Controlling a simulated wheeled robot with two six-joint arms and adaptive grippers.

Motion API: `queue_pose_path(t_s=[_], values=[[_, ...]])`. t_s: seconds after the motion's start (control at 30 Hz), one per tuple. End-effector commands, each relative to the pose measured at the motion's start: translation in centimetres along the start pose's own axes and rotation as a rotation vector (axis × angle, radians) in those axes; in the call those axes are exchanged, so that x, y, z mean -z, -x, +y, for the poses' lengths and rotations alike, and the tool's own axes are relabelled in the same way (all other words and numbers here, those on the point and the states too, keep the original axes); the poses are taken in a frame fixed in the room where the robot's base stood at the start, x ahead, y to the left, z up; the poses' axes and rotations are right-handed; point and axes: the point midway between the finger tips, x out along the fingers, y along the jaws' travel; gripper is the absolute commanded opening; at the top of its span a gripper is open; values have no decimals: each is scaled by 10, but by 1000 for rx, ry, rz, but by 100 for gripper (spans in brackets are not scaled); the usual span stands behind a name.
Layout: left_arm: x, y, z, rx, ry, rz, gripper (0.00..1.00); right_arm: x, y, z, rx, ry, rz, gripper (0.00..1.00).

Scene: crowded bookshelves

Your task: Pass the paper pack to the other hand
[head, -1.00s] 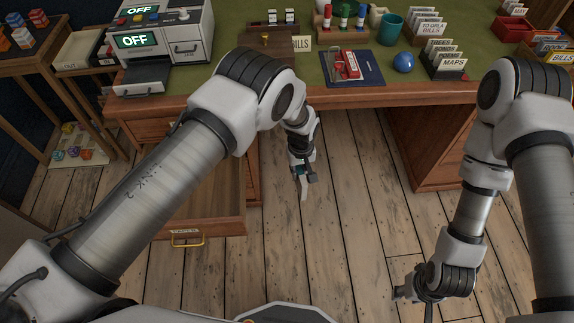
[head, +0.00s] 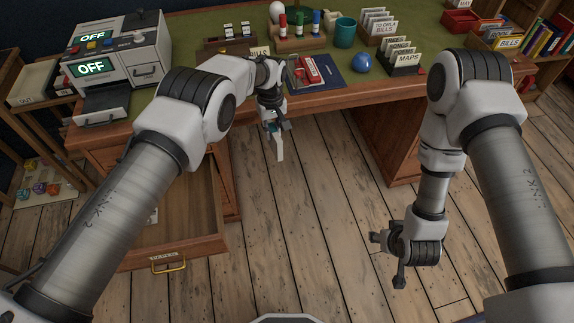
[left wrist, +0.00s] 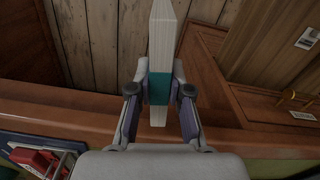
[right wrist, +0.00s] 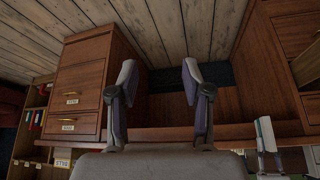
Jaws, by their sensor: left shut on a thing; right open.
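The paper pack (left wrist: 163,40) is a white stack of sheets with a teal band around it. My left gripper (left wrist: 160,88) is shut on the pack at the band. In the head view the left gripper (head: 275,126) is just in front of the desk edge, and the white end of the pack (head: 280,150) points down over the floor. My right gripper (right wrist: 158,85) is open with nothing between its fingers.
The wooden desk (head: 325,103) carries a machine with OFF screens (head: 120,52), a blue ball (head: 362,62), a teal cup (head: 345,32) and card files (head: 401,56). An open drawer (head: 168,250) juts out below left. The floor between the arms is clear.

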Motion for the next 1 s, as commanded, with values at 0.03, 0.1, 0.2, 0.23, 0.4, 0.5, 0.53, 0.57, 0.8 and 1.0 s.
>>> queue_pose_path(t_s=[0.03, 0.1, 0.2, 0.23, 0.4, 0.5, 0.53, 0.57, 0.8, 1.0], values=[[0, 0, 0, 0, 0, 0, 0, 33, -14, -6, 7, 25, 119, 49], [0, 0, 0, 0, 0, 0, 0, 79, -28, -19, 23, 62, 294, 49], [0, 0, 0, -1, 0, 1, 0, 142, -40, -51, 67, 120, 551, 49], [0, 0, 0, -1, 0, 0, 0, 159, -42, -65, 86, 138, 629, 49], [0, 0, 0, -1, 0, 0, 0, 217, -35, -165, 244, 209, 1003, 49], [0, 0, 0, -1, 0, 0, 0, 210, -37, -217, 330, 227, 1068, 49], [0, 0, 0, -1, 0, 1, 0, 204, -38, -228, 348, 231, 1065, 49], [0, 0, 0, -1, 0, 1, 0, 197, -40, -235, 360, 234, 1057, 49], [0, 0, 0, -1, 0, 1, 0, 181, -50, -249, 382, 238, 1023, 49], [0, 0, 0, -1, 0, 1, 0, 211, -68, -265, 381, 238, 1024, 49]])
